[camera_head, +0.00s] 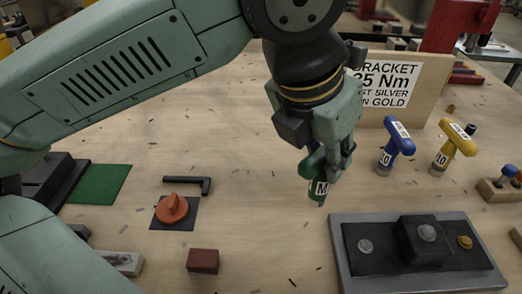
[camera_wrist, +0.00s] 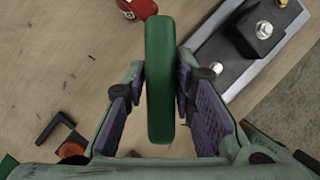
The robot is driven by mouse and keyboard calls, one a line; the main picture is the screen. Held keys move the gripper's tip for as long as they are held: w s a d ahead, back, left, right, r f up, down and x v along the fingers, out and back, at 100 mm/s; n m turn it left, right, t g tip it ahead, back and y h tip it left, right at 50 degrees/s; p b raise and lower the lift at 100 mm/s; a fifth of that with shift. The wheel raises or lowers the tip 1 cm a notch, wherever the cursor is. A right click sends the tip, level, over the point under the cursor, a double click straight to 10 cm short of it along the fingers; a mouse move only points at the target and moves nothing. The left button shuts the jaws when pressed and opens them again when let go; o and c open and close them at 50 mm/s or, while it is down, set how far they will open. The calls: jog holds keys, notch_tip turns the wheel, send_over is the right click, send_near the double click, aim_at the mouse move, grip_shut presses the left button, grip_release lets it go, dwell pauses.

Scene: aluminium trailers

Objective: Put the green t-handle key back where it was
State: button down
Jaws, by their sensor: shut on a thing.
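The green t-handle key (camera_head: 318,190) is in my gripper (camera_head: 328,165), above the wooden table and left of the grey plate. Its shaft points down and bears a white label with an "M"; the rest of the label is hard to read. In the wrist view, the green handle (camera_wrist: 159,80) lies lengthwise between the two fingers of my gripper (camera_wrist: 162,95). A blue t-handle key (camera_head: 397,142) and a yellow one (camera_head: 455,145) stand upright to the right of my gripper. Which spot belongs to the green key cannot be told.
The grey plate (camera_head: 345,272) with a black bracket and bolts lies at front right. A sign board (camera_head: 420,75) stands behind. An orange knob (camera_head: 172,208), a black hex key (camera_head: 205,184), a red-brown block (camera_head: 202,261) and a green mat (camera_head: 100,184) are to the left.

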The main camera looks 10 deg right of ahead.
jog(key=shift+w+a+f, duration=0.1)
jog(key=shift+w+a, duration=0.1)
jog(key=shift+a, duration=0.15)
jog(key=w+a+f, duration=0.1)
jog(key=w+f, duration=0.1)
jog(key=w, duration=0.6)
jog(key=w+a+f, duration=0.1)
jog(key=w+f, duration=0.2)
jog(key=w, duration=0.4)
jog(key=shift+w+p, duration=0.3)
jog(key=shift+w, duration=0.1)
jog(key=shift+f, duration=0.15)
jog(key=c, duration=1.8)
grip_release()
jog(key=shift+a+f, duration=0.1)
jog(key=o, duration=0.5)
jog(key=shift+c, duration=0.2)
